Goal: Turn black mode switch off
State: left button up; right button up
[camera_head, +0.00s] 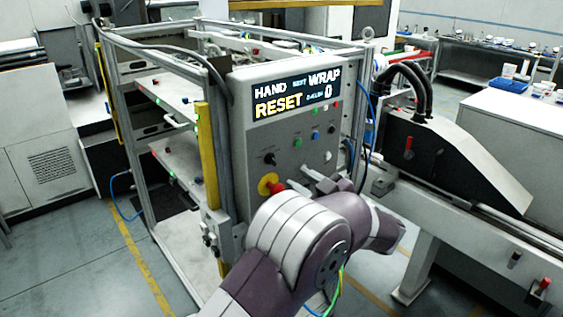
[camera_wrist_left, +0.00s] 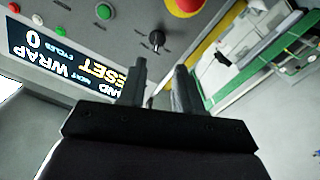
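The black mode switch (camera_head: 269,158) is a small round knob on the grey control panel (camera_head: 250,140), below the display. It also shows in the left wrist view (camera_wrist_left: 157,40), beyond the fingertips and apart from them. My left gripper (camera_wrist_left: 160,72) has its two dark fingers spread with an empty gap between them, roughly in line with the switch. In the head view my left gripper (camera_head: 307,178) is in front of the panel, to the lower right of the switch, and partly hidden by my arm. My right gripper is in neither view.
A red emergency stop on a yellow ring (camera_head: 264,185) sits just below the switch. The lit display (camera_head: 297,92) reads HAND, WRAP, RESET and 0. Several coloured buttons (camera_head: 298,142) lie to the right. A metal frame (camera_head: 185,140) with shelves stands at left.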

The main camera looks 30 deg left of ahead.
aim_at(274, 161)
pick_arm(q)
jog(key=p+x, duration=0.2)
jog(key=x, duration=0.7)
jog(key=shift+w, duration=0.1)
jog(key=shift+w+d, duration=0.15)
jog(key=shift+d, duration=0.05)
grip_shut()
